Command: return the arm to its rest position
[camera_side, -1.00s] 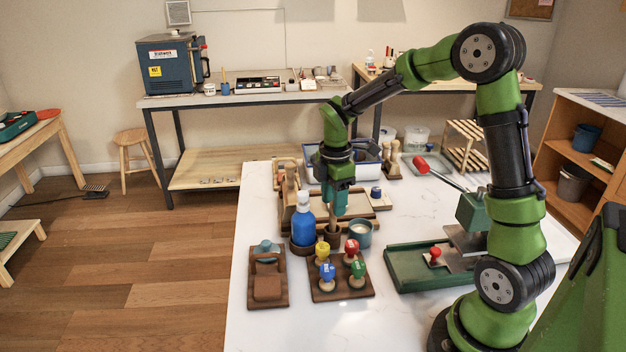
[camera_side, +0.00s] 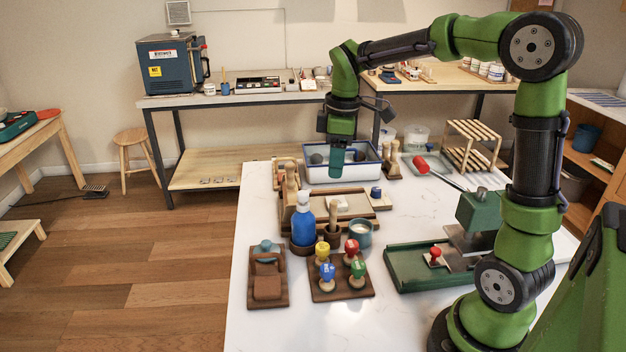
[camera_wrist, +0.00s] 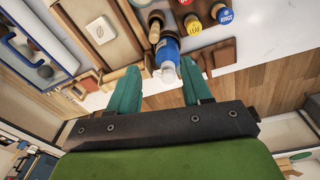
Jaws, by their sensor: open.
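My green arm is raised above the white table (camera_side: 405,225). My gripper (camera_side: 337,168) hangs over the back part of the table, pointing down, in front of the white-and-blue tub as seen in the side view. In the wrist view my gripper (camera_wrist: 160,85) shows two teal fingers spread apart with nothing held between them. The blue bottle (camera_side: 303,222) stands upright on the table below; in the wrist view the bottle (camera_wrist: 169,58) shows between the fingers but farther off. A wooden tool stands in a brown cup (camera_side: 332,236) beside the bottle.
The stamp block (camera_side: 340,290) with coloured knobs, a grey cup (camera_side: 359,234), a green tray (camera_side: 420,277) and a wooden tool block (camera_side: 268,288) stand on the table. The white-and-blue tub (camera_side: 365,172) is at the back. The air above the table is mostly free.

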